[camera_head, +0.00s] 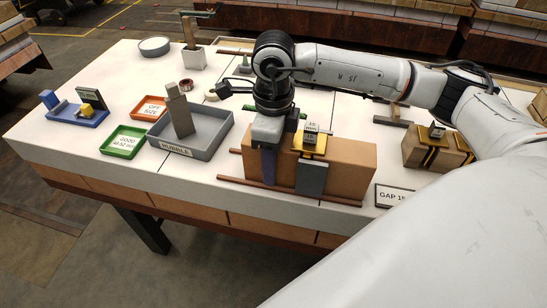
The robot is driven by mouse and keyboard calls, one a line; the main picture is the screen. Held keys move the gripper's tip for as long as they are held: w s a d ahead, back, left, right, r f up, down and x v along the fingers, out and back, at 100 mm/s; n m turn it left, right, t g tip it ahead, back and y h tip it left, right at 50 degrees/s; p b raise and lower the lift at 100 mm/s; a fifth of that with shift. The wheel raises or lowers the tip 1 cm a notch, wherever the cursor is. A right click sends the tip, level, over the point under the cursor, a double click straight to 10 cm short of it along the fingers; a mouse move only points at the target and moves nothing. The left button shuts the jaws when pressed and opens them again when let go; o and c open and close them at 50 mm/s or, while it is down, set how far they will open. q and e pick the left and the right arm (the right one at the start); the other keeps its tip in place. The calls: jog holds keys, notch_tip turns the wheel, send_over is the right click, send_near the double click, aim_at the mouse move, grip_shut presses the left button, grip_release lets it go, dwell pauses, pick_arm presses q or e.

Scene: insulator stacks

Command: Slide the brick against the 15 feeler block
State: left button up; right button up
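A brown brick (285,165) stands on edge at the left end of the brick row on the table. My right gripper (268,150) points straight down over it, with one bluish finger in front of the brick's near face. The other finger is hidden, so I cannot tell whether the gripper is shut on the brick. The 15 feeler block (312,178), a grey plate with a yellow top and a "15 mm" tag, stands right of this brick. Another brown brick (350,162) is on its right side. The brick and feeler look close; contact is unclear. My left gripper is out of view.
Reddish rods (228,180) run under the bricks. A "GAP 15" sign (392,196) stands right. The grey rubble tray (206,152) with an upright grey block (180,115), a green tray (124,142) and an orange tray (153,111) lie left. Strapped bricks (415,150) stand farther right.

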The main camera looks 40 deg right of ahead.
jog(key=c, duration=0.4)
jog(key=shift+s+d, duration=0.25)
jog(key=shift+s, duration=0.1)
dwell(0.4)
jog(key=o, duration=1.5)
jog(key=shift+d, duration=0.1)
jog(key=shift+r, duration=0.1)
